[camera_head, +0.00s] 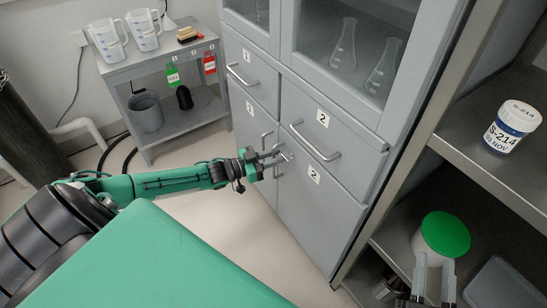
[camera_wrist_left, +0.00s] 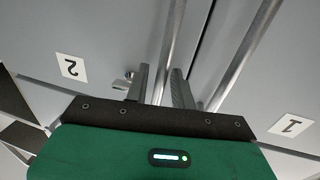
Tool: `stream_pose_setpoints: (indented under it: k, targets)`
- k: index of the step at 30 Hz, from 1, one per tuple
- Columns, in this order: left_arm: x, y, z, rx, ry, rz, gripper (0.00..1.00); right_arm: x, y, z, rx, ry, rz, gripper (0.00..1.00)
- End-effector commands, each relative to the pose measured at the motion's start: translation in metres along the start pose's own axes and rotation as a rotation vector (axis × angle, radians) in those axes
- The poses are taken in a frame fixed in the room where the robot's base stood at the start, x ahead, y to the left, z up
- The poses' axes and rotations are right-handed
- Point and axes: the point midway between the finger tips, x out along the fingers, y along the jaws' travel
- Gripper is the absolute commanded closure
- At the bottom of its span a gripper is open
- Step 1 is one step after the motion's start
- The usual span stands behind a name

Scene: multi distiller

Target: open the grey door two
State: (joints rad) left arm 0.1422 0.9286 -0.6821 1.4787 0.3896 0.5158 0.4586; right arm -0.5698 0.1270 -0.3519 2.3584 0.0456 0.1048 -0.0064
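Grey door two (camera_head: 322,215) is the lower right door of the grey cabinet, marked with a "2" label, and looks closed. In the left wrist view its upright bar handle (camera_wrist_left: 174,40) runs between the fingers of my left gripper (camera_wrist_left: 160,80). The fingers stand apart around the bar; I cannot tell whether they touch it. In the head view my left gripper (camera_head: 280,158) is at the seam between the lower doors, partly hiding the handle.
Door one's handle (camera_wrist_left: 243,55) is close beside my left gripper. Drawer two's handle (camera_head: 315,146) sticks out above. On the right a metal shelf holds a labelled jar (camera_head: 512,127) and a green-lidded container (camera_head: 445,235). Floor in front of the cabinet is clear.

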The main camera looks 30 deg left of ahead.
Motion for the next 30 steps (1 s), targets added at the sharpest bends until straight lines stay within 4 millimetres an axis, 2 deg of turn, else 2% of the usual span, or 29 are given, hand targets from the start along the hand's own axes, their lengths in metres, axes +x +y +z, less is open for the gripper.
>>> stream_pose_setpoints:
  k: [3,7,19,26,30]
  targets:
    - [0.000,0.000,0.000,0.000,0.000,0.000,0.75,0.000,0.000,0.000,0.000,0.000,0.000,0.64]
    - [0.000,0.000,0.000,0.000,0.000,0.000,1.00,0.000,0.000,0.000,0.000,-0.001,0.000,0.64]
    - [-0.001,0.001,-0.001,-0.001,0.000,-0.005,1.00,0.000,-0.001,0.003,0.002,-0.030,0.000,0.64]
    - [-0.003,0.007,-0.002,-0.004,-0.001,-0.030,1.00,-0.020,-0.011,0.043,0.039,-0.257,-0.004,0.64]
    - [-0.005,0.013,-0.003,-0.005,-0.001,-0.055,1.00,-0.047,-0.022,0.077,0.070,-0.471,-0.011,0.64]
